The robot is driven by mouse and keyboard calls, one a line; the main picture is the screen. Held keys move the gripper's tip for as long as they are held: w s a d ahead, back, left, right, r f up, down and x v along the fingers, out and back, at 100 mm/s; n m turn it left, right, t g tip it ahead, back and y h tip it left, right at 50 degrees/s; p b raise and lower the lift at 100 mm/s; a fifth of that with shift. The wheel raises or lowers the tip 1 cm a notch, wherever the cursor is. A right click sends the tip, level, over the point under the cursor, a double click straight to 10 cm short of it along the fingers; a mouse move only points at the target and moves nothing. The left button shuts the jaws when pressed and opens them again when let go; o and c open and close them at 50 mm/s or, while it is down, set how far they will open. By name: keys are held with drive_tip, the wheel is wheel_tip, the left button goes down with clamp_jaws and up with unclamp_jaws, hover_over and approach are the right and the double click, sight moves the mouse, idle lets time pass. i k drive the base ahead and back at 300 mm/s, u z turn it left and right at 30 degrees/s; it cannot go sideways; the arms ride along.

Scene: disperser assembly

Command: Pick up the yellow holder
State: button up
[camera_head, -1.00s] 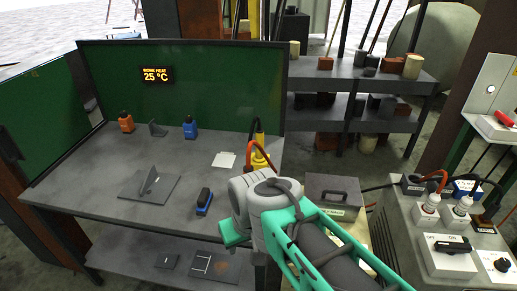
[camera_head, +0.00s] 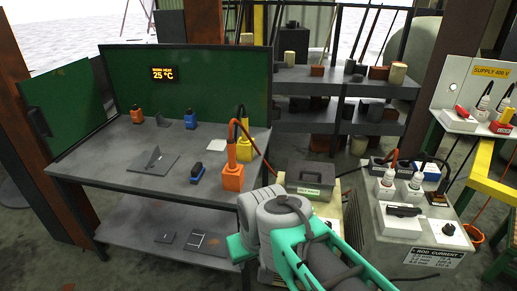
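The yellow holder (camera_head: 246,148) stands upright at the right edge of the workbench, with a black cable at its top. An orange holder (camera_head: 233,176) with a red cable stands just in front of it and partly covers it. My arm, with grey joints and teal links, reaches in from the lower right, in front of and below the bench's right end. My gripper does not show; it is hidden behind the arm or out of frame. I see no contact between my arm and the yellow holder.
The grey workbench (camera_head: 95,163) also bears another orange holder (camera_head: 137,116), two blue holders (camera_head: 190,121) (camera_head: 197,173) and a plate with an upright fin (camera_head: 152,160). A toolbox (camera_head: 311,175) and a power unit (camera_head: 407,222) stand to the right. A loaded shelf (camera_head: 340,90) is behind.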

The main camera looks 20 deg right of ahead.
sight(244, 140)
drive_tip(key=z, duration=0.5)
drive_tip(key=k, duration=0.15)
drive_tip(key=u, duration=1.35)
drive_tip(key=i, duration=0.9)
drive_tip(key=z, duration=0.7)
drive_tip(key=i, duration=0.8)
drive_tip(key=z, duration=0.9)
